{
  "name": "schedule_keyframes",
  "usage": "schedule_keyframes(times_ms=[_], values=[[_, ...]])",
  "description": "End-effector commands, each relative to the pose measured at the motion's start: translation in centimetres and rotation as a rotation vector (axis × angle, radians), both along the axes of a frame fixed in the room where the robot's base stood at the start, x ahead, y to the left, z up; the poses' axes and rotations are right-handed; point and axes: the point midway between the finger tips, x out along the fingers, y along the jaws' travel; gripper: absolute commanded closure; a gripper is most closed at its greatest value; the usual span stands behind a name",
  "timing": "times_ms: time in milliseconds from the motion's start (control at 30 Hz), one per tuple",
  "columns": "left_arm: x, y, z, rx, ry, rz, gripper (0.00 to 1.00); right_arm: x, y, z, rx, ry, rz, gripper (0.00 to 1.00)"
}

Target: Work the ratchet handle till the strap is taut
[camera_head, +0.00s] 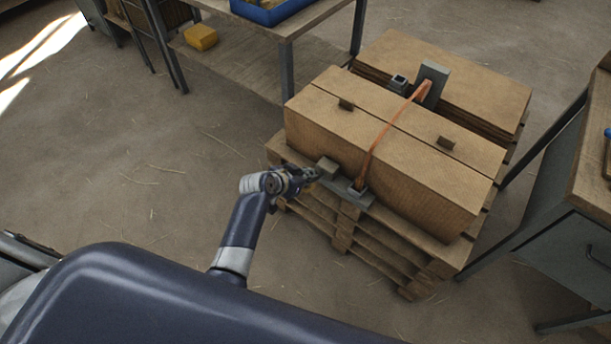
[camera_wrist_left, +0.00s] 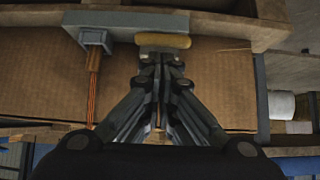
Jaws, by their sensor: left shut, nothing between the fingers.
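The orange strap (camera_head: 388,128) runs over a long cardboard box (camera_head: 430,180) from a grey upright block (camera_head: 432,82) at the back to a grey bracket (camera_head: 357,190) at the front. In the left wrist view the strap (camera_wrist_left: 93,85) enters the bracket (camera_wrist_left: 96,39). A tan rounded bar (camera_wrist_left: 163,41), seemingly the ratchet handle's grip, lies just beyond my left fingertips; I cannot tell if they touch it. My left gripper (camera_head: 312,175) is shut and empty beside the pallet's front left; it also shows in the wrist view (camera_wrist_left: 160,58). My right gripper is out of view.
The boxes stand on a wooden pallet (camera_head: 385,255), with a lower box (camera_head: 480,85) behind. A bench (camera_head: 250,55) with a blue bin (camera_head: 270,10) is at the back left. A grey cabinet (camera_head: 565,255) stands close on the right. The floor left of the pallet is clear.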

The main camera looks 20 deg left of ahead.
Motion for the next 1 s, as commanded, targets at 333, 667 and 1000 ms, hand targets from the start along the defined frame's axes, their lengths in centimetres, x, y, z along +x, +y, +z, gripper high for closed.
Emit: schedule_keyframes(times_ms=[333, 667, 1000], values=[[-0.1, 0.1, -0.3, -0.002, -0.013, -0.001, 1.00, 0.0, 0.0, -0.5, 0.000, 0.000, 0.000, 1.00], [-0.3, 0.2, -0.6, -0.013, -0.046, -0.001, 1.00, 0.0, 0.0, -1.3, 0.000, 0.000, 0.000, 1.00], [-0.5, 0.3, -0.9, -0.021, -0.069, -0.001, 1.00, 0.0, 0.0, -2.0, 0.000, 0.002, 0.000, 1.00]])
